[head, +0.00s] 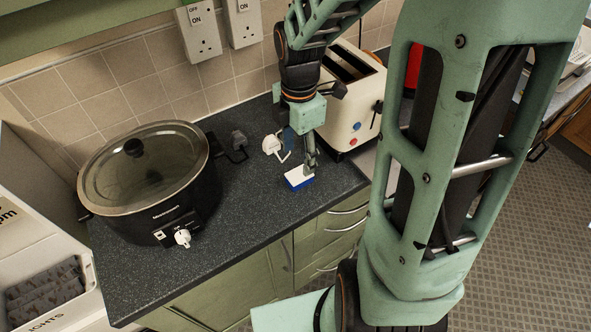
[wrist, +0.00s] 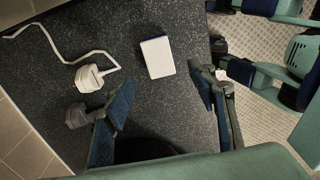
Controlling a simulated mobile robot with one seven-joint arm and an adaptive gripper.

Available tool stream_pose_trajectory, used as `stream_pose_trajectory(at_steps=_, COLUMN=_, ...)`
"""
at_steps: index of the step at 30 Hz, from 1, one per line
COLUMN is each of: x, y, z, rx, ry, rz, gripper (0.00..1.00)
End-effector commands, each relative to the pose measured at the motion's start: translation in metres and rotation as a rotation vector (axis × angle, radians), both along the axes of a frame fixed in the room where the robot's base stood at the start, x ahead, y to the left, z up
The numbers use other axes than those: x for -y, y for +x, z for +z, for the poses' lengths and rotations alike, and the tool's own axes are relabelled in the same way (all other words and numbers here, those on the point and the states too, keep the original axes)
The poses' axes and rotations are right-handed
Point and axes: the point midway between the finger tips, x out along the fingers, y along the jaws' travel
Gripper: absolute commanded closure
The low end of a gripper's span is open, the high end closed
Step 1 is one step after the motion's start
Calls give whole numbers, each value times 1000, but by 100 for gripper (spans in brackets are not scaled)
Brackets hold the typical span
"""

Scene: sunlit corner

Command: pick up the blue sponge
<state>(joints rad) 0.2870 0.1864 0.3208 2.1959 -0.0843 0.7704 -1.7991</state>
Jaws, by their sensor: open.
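The blue sponge (head: 297,180) lies flat on the dark speckled worktop, near its front edge, with a white top and a blue side. In the wrist view the sponge (wrist: 157,57) shows its white face with a thin blue rim, ahead of my fingers. My gripper (head: 311,160) points down just behind and above the sponge in the head view. In the wrist view my gripper (wrist: 166,92) is open, its two fingers wide apart with nothing between them. Whether a finger touches the sponge cannot be told.
A slow cooker (head: 150,185) stands to the left on the worktop (head: 235,215). A cream toaster (head: 352,100) stands behind and right of my gripper. A white plug (head: 272,145) with its cable lies close behind the sponge; a dark plug (wrist: 76,116) lies beside my left finger.

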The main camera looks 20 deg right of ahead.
Motion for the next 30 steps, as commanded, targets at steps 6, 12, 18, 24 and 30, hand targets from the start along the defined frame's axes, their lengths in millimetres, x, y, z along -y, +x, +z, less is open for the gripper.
stream_pose_trajectory(at_steps=6, x=-1, y=-1, z=-30, rx=-2, ry=0, rz=0, gripper=48)
stream_pose_trajectory(at_steps=12, x=1, y=0, z=-44, rx=-3, ry=1, rz=-3, gripper=48)
stream_pose_trajectory(at_steps=18, x=4, y=1, z=-72, rx=-4, ry=1, rz=-1, gripper=48)
stream_pose_trajectory(at_steps=24, x=4, y=2, z=-84, rx=0, ry=1, rz=-3, gripper=48)
stream_pose_trajectory(at_steps=30, x=4, y=2, z=-84, rx=0, ry=0, rz=-3, gripper=48)
